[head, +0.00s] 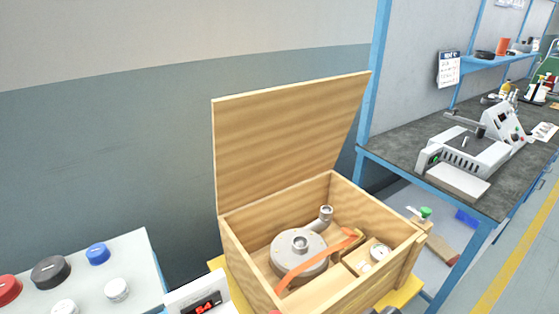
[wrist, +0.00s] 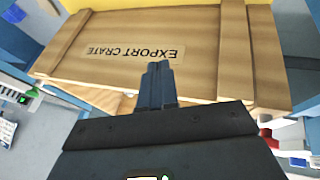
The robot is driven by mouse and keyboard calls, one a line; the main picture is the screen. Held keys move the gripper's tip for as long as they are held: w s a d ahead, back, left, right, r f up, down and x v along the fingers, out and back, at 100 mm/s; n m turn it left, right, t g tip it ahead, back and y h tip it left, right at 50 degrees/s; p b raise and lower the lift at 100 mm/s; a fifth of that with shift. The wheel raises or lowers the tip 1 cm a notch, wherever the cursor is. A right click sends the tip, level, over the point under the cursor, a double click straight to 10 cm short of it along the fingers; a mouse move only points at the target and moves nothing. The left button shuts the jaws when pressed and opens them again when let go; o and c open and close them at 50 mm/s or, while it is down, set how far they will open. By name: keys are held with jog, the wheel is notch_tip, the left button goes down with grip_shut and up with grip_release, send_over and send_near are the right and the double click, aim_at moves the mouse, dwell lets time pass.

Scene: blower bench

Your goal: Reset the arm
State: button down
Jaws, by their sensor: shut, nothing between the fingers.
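My gripper (wrist: 159,68) is shut and empty in the wrist view, its two dark fingers together. The fingers show against a wooden crate face (wrist: 215,60) labelled EXPORT CRATE, upside down in this view; I cannot tell how large the gap is. In the head view the wooden crate (head: 232,243) stands with its lid (head: 285,140) raised. Inside lie a grey metal blower (head: 297,250) with an upright outlet, an orange strap (head: 320,257) across it, and a round gauge (head: 379,252) in a side compartment. Only small dark parts at the bottom edge may be my arm.
A blue-framed workbench (head: 400,150) with instruments stands at right. The floor aisle (head: 515,260) is clear.

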jog(key=s+r+m+t, duration=0.2)
jog(key=s+m+t, duration=0.2)
jog(key=s, duration=1.5)
jog(key=s+d+r+m+t, duration=0.3)
jog(key=s+r+t, duration=0.2)
jog(key=s+r, duration=0.8)
notch_tip(320, 180, up, 4)
jog(key=shift+s+r, duration=0.1)
jog(key=shift+s, duration=0.3)
